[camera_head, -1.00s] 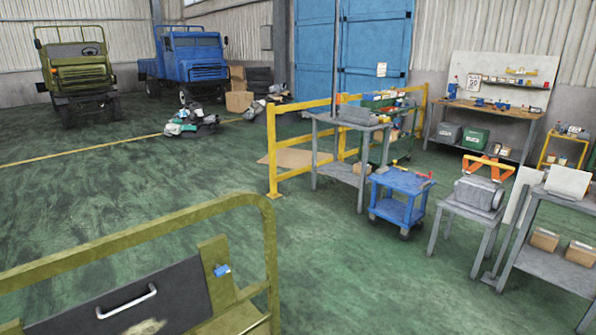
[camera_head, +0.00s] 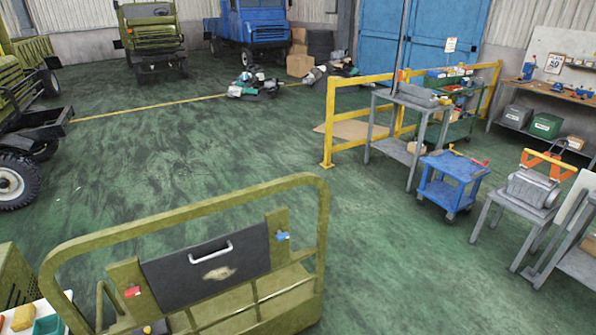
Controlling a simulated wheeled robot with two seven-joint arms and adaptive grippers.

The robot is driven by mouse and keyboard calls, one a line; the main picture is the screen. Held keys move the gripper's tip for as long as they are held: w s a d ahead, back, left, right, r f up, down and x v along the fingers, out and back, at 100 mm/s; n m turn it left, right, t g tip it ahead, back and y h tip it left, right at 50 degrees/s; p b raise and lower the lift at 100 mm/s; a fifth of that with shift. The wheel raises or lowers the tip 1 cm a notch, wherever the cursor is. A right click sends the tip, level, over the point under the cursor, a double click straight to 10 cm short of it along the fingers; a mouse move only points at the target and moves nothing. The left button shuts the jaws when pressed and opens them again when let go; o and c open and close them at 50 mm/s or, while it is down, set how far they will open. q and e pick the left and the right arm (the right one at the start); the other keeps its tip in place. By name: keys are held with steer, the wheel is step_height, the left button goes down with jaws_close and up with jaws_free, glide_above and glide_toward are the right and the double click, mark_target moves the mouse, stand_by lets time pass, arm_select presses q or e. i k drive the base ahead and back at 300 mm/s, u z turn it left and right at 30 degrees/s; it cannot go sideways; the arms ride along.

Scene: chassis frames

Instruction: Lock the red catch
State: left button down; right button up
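The red catch (camera_head: 132,292) is a small red piece on the left olive post of the chassis frame (camera_head: 322,230) in the foreground. A blue catch (camera_head: 283,236) sits on the right olive post. Between the posts is a dark panel (camera_head: 185,285) with a pale handle (camera_head: 211,253) and a worn patch. The red catch is too small to tell whether it is locked. Neither of my grippers is in view.
A tray with colored items (camera_head: 30,318) stands at the bottom left. A blue cart (camera_head: 452,182), a yellow railing (camera_head: 329,125) and a grey table (camera_head: 522,205) are to the right. The green floor beyond the frame is mostly clear.

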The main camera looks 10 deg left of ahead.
mark_target(133, 292)
steer(key=z, duration=0.2)
steer(key=k, duration=0.35)
steer(key=u, duration=1.1)
